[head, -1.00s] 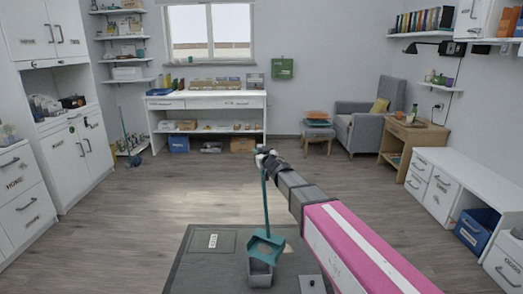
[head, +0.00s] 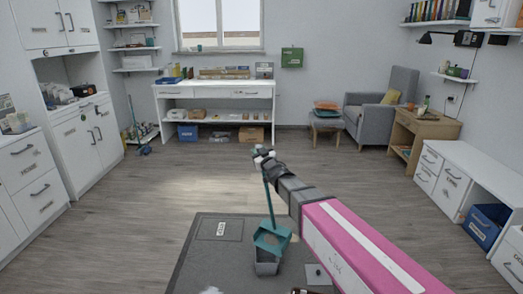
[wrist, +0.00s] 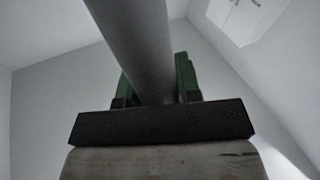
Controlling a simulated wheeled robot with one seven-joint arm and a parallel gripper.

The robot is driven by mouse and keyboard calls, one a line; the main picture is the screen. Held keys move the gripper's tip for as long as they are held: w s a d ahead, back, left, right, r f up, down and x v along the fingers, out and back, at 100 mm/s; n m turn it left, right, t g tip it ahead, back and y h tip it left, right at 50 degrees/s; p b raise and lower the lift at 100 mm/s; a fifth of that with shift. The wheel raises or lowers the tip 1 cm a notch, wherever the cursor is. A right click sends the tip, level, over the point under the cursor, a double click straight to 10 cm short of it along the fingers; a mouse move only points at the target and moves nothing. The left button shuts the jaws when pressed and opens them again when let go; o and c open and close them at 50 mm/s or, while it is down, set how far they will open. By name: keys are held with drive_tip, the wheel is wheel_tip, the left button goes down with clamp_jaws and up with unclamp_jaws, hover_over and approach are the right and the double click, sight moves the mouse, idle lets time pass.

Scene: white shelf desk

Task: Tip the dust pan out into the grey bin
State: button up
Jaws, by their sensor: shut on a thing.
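The teal dust pan (head: 271,240) hangs from its long upright handle, directly above the grey bin (head: 266,267), with its lower edge overlapping the bin's opening in the head view. I cannot tell whether it touches the rim. No debris shows clearly in the pan, and the bin's inside is hidden. My gripper (head: 262,154) is shut on the top of the handle. In the wrist view, the handle (wrist: 142,45) runs between my gripper's green-padded fingers (wrist: 157,82).
The bin stands on a dark grey mat (head: 205,255) with a labelled flat panel. A small grey plate (head: 318,275) lies right of the bin. A pale patch shows at the bottom edge. Open wood floor (head: 170,195) surrounds the mat; a white desk (head: 213,91) stands behind.

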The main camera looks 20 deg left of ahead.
drive_tip(key=s+a+f+n, duration=0.1)
drive_tip(key=s+a, duration=0.1)
drive_tip(key=s, duration=0.7)
drive_tip(key=shift+a+f+n+y, duration=0.15)
drive_tip(key=shift+a+n+y, duration=0.15)
drive_tip(key=shift+n+y, duration=0.1)
idle(0.4)
drive_tip(key=shift+s, duration=0.25)
drive_tip(key=shift+n+y, duration=0.3)
drive_tip(key=shift+n, duration=0.1)
drive_tip(key=shift+s+a+f, duration=0.2)
drive_tip(key=shift+s, duration=0.45)
drive_tip(key=shift+s+a+f, duration=0.2)
drive_tip(key=shift+s, duration=0.4)
drive_tip(key=shift+s+a+f, duration=0.2)
drive_tip(key=shift+s, duration=0.45)
drive_tip(key=shift+s+a+f+t, duration=0.1)
drive_tip(key=shift+s+t, duration=0.2)
drive_tip(key=shift+n, duration=0.5)
drive_tip(key=shift+s+a+f, duration=0.2)
drive_tip(key=shift+s+f, duration=0.05)
drive_tip(key=shift+s, duration=0.4)
drive_tip(key=shift+s+a+f, duration=0.15)
drive_tip(key=shift+s+f, duration=0.05)
drive_tip(key=shift+s, duration=0.4)
drive_tip(key=shift+s+a+f, duration=0.2)
drive_tip(key=shift+s+f, duration=0.05)
drive_tip(key=shift+s, duration=0.4)
drive_tip(key=shift+y, duration=0.3)
